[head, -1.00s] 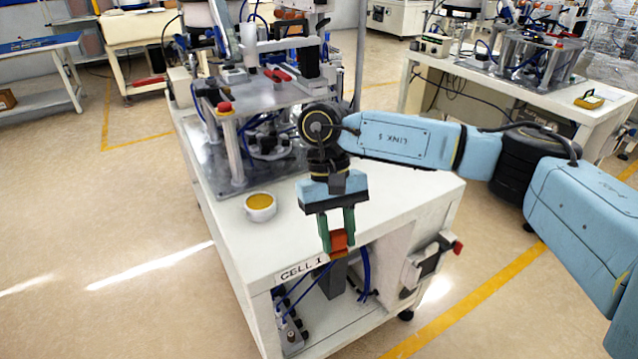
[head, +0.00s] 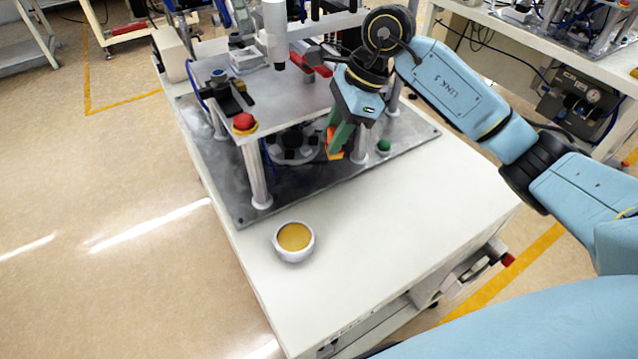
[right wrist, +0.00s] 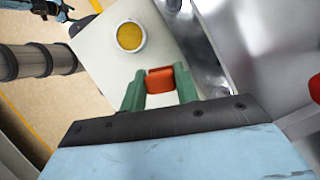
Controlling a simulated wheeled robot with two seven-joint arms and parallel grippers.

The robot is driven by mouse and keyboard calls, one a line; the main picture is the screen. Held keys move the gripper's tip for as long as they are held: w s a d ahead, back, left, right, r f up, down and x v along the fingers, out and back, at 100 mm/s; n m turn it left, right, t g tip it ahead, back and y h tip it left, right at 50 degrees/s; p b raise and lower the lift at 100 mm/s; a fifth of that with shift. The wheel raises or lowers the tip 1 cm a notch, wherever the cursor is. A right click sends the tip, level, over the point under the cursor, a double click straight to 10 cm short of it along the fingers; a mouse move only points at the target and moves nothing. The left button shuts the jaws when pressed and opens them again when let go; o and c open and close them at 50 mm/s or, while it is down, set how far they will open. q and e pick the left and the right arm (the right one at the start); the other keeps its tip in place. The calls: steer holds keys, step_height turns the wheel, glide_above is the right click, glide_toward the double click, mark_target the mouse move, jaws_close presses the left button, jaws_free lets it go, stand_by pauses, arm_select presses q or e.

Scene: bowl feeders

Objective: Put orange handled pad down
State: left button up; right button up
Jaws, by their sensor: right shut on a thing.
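My right gripper (head: 337,142) has green fingers and is shut on an orange handle (head: 335,153), close to the front edge of the metal base plate on the white table. The right wrist view shows the orange block (right wrist: 161,80) between the two green fingers. The pad under the handle is hidden in both views. I cannot tell whether the held thing touches the plate. A white round bowl (head: 294,254) with a yellow-orange inside stands on the white table, in front of the plate and apart from the gripper; it also shows in the right wrist view (right wrist: 131,37). My left gripper is not in view.
A raised metal platform on posts (head: 285,98) carries a red button (head: 244,122) and stands left of the gripper. A green button (head: 384,146) is just right of it. The white table top (head: 400,215) is clear at the front right.

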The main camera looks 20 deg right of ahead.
steer(key=shift+w+d+f+m, duration=0.15)
steer(key=shift+w+m, duration=0.15)
step_height(320, 180, down, 14)
steer(key=shift+s+r+b, duration=0.1)
steer(key=shift+b, duration=0.4)
steer(key=shift+f, duration=0.4)
step_height(320, 180, down, 3)
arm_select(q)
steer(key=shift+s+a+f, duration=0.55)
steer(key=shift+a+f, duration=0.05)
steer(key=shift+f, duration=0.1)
